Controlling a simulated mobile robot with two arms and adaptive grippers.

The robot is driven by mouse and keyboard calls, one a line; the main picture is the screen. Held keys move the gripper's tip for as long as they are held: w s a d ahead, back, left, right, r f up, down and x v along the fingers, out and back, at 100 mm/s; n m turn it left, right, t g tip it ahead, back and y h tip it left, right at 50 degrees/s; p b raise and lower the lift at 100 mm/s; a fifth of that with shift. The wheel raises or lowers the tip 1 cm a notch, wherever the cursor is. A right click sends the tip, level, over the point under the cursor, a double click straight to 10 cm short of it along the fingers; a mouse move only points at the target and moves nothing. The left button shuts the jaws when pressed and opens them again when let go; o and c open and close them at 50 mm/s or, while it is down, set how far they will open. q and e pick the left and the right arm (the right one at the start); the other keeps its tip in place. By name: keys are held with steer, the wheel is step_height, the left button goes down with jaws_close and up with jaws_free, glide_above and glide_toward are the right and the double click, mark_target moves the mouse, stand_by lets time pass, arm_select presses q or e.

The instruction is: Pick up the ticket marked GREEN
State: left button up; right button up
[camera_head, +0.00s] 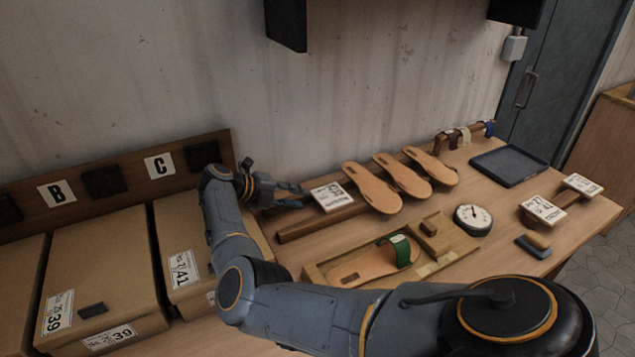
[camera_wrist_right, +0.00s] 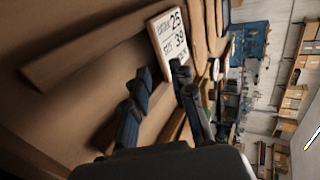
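A white ticket (camera_head: 332,196) lies at the left end of the row of sandal soles. It also shows in the right wrist view (camera_wrist_right: 166,38), reading 25 and 39; its last line is partly hidden by a finger, so I cannot read a colour word for sure. My right gripper (camera_head: 303,194) is just left of this ticket, its fingers pointing toward it. In the wrist view the fingers (camera_wrist_right: 163,72) are apart with nothing between them. Two more white tickets, one marked 27 and 42 (camera_head: 543,209) and another (camera_head: 582,185), rest on supports at the right. My left gripper is out of view.
Several tan soles (camera_head: 372,188) lean on a wooden rail (camera_head: 320,222). A sandal with a green strap (camera_head: 400,250) sits in a wooden fixture (camera_head: 440,262). A round gauge (camera_head: 472,219) and dark tray (camera_head: 509,166) are right. Cardboard boxes (camera_head: 100,270) stand left.

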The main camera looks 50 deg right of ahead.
mark_target(317, 202)
steer(key=x, duration=0.4)
steer(key=shift+f+b, duration=0.15)
steer(key=shift+b, duration=0.2)
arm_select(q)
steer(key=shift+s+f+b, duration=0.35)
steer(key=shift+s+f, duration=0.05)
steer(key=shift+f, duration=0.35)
arm_select(e)
steer(key=shift+x, duration=0.85)
jaws_close()
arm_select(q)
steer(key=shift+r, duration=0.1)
arm_select(e)
step_height(317, 202, up, 3)
steer(key=shift+f+p, duration=0.1)
steer(key=shift+p, duration=0.9)
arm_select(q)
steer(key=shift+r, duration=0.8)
arm_select(e)
steer(key=shift+s+f, duration=0.1)
steer(key=shift+a, duration=0.1)
